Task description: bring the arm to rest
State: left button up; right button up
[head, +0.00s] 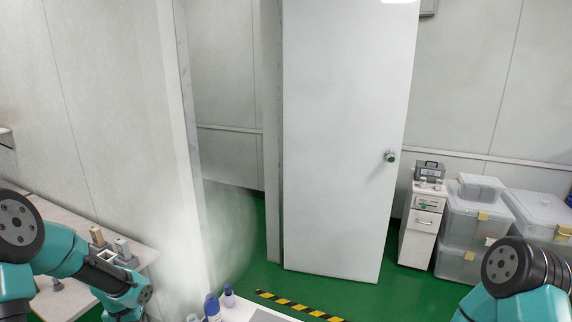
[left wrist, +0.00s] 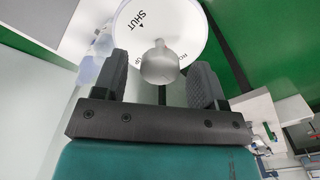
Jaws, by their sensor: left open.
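My left arm (head: 95,275) reaches in from the left in the head view, over the side bench; its gripper cannot be made out there. In the left wrist view my left gripper (left wrist: 159,72) is open, its two dark fingers wide apart. A grey, rounded, bottle-like piece (left wrist: 160,64) shows in the gap between the fingers, and I see no contact with them. Behind it is a white round dial (left wrist: 195,30) marked SHUT. My right arm (head: 515,280) shows at the lower right of the head view; its gripper is out of view.
A bench (head: 60,300) with small blocks stands at the left. Bottles (head: 212,306) stand on a white surface at the bottom middle. A white door (head: 345,140) stands behind, with yellow-black tape (head: 295,306) on the green floor. A drawer cabinet (head: 420,232) and clear bins (head: 475,225) are at the right.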

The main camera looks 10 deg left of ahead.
pick_arm(q)
jog(key=m, duration=0.6)
dwell(0.3)
jog(key=shift+m, duration=0.3)
jog(key=shift+n, duration=0.4)
jog(key=shift+n, duration=2.9)
jog(key=shift+m, duration=0.3)
